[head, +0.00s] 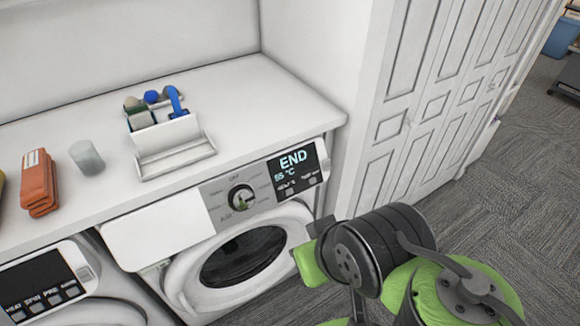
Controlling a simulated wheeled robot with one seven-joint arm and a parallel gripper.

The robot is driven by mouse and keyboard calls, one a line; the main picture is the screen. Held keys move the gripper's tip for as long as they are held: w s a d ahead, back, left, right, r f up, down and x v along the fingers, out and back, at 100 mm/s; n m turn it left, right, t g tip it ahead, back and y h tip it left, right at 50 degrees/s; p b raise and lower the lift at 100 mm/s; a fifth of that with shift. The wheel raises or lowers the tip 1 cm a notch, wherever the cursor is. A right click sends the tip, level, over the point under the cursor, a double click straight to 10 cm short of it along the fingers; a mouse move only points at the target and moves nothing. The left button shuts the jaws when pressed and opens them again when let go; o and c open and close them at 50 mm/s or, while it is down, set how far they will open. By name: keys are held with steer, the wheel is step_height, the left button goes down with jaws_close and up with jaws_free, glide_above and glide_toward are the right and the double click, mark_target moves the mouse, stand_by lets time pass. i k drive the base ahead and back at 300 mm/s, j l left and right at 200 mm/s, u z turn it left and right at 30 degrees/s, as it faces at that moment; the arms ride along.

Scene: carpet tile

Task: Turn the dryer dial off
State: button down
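The dryer dial (240,198) is a round knob with a dark ring, on the grey control panel of the white dryer (169,232). "OFF" is printed above the dial and "AIR" at its lower left. A small green mark shows on the knob's lower part; the exact setting is too small to read. The dryer's display (293,163) reads "END" and "55 °C". My gripper end (308,257), lime green and black, is right of the dryer's round door, below and right of the dial and apart from it. Its fingers cannot be made out.
A second machine (45,285) stands at left. White panelled doors (432,95) stand at right. Carpet at right is open.

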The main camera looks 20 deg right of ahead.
mark_target(243, 198)
steer(key=i+j, duration=0.1)
steer(key=j, duration=0.35)
steer(key=j+u, duration=0.1)
steer(key=j, duration=0.3)
steer(key=i+j+u, duration=0.1)
steer(key=j, duration=0.3)
steer(key=i, duration=0.1)
